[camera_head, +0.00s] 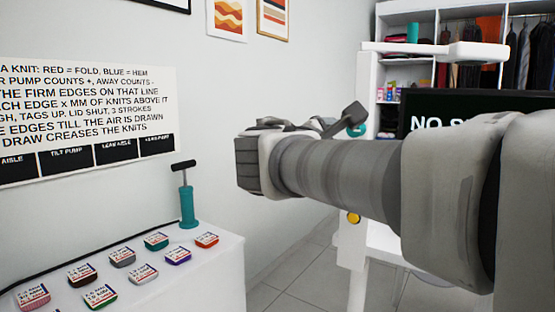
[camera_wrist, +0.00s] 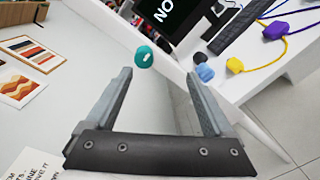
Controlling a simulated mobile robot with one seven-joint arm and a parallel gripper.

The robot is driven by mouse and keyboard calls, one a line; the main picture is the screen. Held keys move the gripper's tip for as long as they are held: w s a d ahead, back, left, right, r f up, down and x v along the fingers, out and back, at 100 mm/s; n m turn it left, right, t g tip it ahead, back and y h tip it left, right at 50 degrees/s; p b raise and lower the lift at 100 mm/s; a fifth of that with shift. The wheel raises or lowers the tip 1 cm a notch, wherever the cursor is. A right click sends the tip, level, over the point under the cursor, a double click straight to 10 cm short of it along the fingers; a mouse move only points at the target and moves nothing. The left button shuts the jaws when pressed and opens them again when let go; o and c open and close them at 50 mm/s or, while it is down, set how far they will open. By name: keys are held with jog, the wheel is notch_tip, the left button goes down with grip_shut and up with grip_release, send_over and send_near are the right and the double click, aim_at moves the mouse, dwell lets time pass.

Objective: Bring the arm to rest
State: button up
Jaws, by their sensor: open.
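My gripper (camera_wrist: 157,75) shows in the wrist view with its two grey fingers wide apart and nothing between them. In the head view my arm reaches in from the right edge and across the middle. Its wrist end is in front of the pale wall, with a dark part of the hand sticking up to the right. The head view does not show both fingertips clearly. Nothing is seen touching the gripper.
A white stand (camera_head: 362,165) and a dark screen (camera_head: 425,108) are behind my arm. Tiled floor (camera_head: 305,270) is clear.

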jog(key=s+d+f+m+g+y, duration=0.2)
jog(key=s+d+f+m+g, duration=0.25)
jog(key=s+d+f, duration=0.35)
jog(key=s+a+f+m+g+y, duration=0.2)
jog(key=s+a+f+m+y, duration=0.15)
jog(key=s+f+m, duration=0.45)
jog(key=s+a+f+m+g+y, duration=0.2)
jog(key=s+a+f+m+y, duration=0.15)
jog(key=s+f, duration=0.55)
notch_tip(320, 180, up, 26)
jog(key=w+m+y+p, duration=0.1)
jog(key=p, duration=2.7)
jog(key=shift+w+r+p, duration=0.15)
jog(key=shift+w+p, duration=0.15)
jog(key=shift+w, duration=0.05)
